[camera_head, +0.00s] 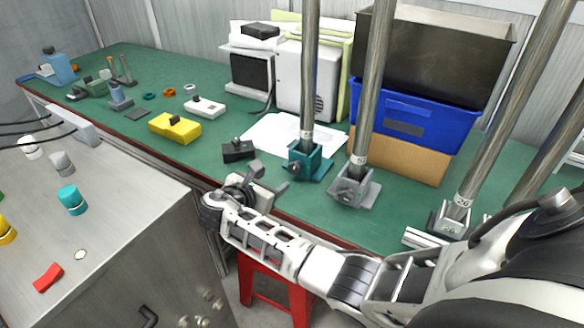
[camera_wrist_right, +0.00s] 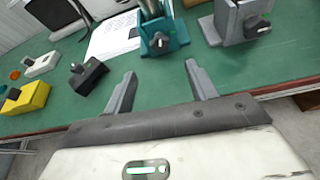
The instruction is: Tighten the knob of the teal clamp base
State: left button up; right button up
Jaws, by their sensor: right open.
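The teal clamp base (camera_head: 304,162) stands on the green bench and holds an upright metal pole (camera_head: 310,70). Its dark knob (camera_wrist_right: 159,41) faces the bench's front edge and shows in the right wrist view, beyond my fingers. My right gripper (camera_head: 267,178) is open and empty, in front of the teal clamp base and apart from it. In the right wrist view the right gripper's two fingers (camera_wrist_right: 160,82) point toward the teal base, with bare green bench between them. My left gripper is not in view.
A grey clamp base (camera_head: 352,187) with a pole stands right of the teal one. A black knobbed block (camera_head: 238,151) lies to the left, and a yellow block (camera_head: 174,127) further left. A blue bin (camera_head: 412,118) stands behind. A metal cabinet (camera_head: 130,230) fills the lower left.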

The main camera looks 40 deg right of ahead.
aim_at(294, 169)
jog(key=b+x, duration=0.2)
jog(key=x, duration=0.9)
jog(key=shift+d+f, duration=0.1)
jog(key=shift+f, duration=0.15)
jog(key=shift+w+d, duration=0.1)
jog(key=shift+d, duration=0.1)
jog(key=shift+w+d+f, duration=0.1)
jog(key=shift+d, duration=0.1)
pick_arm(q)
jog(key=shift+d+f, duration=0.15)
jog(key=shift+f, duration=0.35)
pick_arm(e)
jog(key=c, duration=1)
